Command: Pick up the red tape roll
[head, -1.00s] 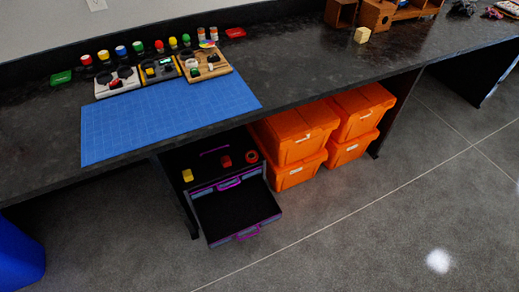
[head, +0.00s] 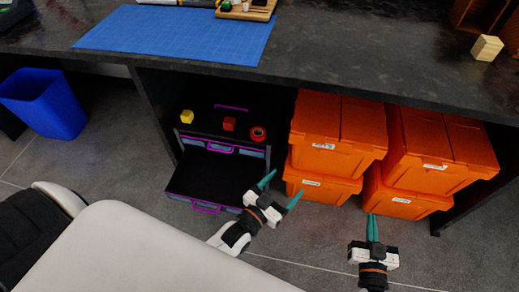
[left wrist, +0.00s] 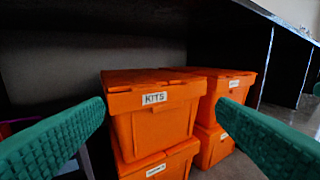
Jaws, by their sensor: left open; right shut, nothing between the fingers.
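My left gripper (head: 282,188) is open and empty, in front of the drawer unit and lower in the picture than the roll. In the left wrist view its green fingers (left wrist: 160,130) stand wide apart, facing the orange crates; the roll does not show there. My right gripper (head: 372,228) is shut and empty, in front of the crates and away from the roll.
A red block (head: 229,124) and a yellow block (head: 187,117) stand left of the roll. A drawer (head: 205,180) is pulled out below them. Stacked orange crates (head: 335,135) are close on the right. The bench top (head: 350,70) overhangs. A blue bin (head: 45,100) stands at left.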

